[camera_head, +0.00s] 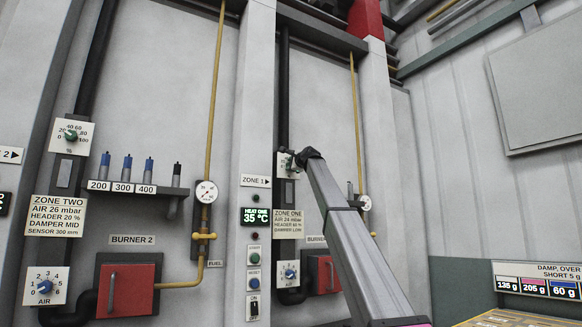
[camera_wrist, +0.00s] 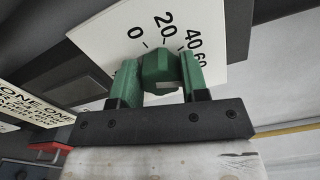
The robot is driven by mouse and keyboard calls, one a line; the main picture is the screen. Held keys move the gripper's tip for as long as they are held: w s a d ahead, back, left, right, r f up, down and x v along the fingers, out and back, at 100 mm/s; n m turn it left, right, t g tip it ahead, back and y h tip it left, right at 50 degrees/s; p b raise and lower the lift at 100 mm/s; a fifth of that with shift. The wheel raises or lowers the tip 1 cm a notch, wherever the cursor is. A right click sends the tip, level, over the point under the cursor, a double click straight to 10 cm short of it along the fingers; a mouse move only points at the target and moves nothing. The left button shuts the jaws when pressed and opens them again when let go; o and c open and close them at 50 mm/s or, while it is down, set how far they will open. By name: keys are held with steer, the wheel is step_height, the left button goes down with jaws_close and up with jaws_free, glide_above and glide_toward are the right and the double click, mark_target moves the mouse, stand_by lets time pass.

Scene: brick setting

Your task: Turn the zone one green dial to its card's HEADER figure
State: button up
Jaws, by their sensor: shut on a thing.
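The zone one green dial (camera_wrist: 158,66) sits on a white scale plate marked 0, 20, 40 and 60 in the wrist view. My gripper (camera_wrist: 155,84) is shut on the dial, one green finger on each side. I cannot tell which figure the dial points to. In the head view my gripper (camera_head: 300,158) covers the dial and much of its plate (camera_head: 282,159). The zone one card (camera_head: 288,224) hangs below it; its small HEADER line looks like 60 %. The card also shows, partly cut off, at the wrist view's left (camera_wrist: 28,100).
The zone two dial (camera_head: 71,136) and its card (camera_head: 58,217) are on the left. A yellow fuel pipe and gauge (camera_head: 364,203) stand right of my arm. A red burner box (camera_head: 326,274) is low beside my arm.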

stand_by(0.3)
steer(key=o, duration=0.9)
steer(key=shift+o, duration=0.2)
steer(key=v, duration=1)
steer(key=shift+s+d, duration=0.25)
steer(key=shift+s, duration=0.1)
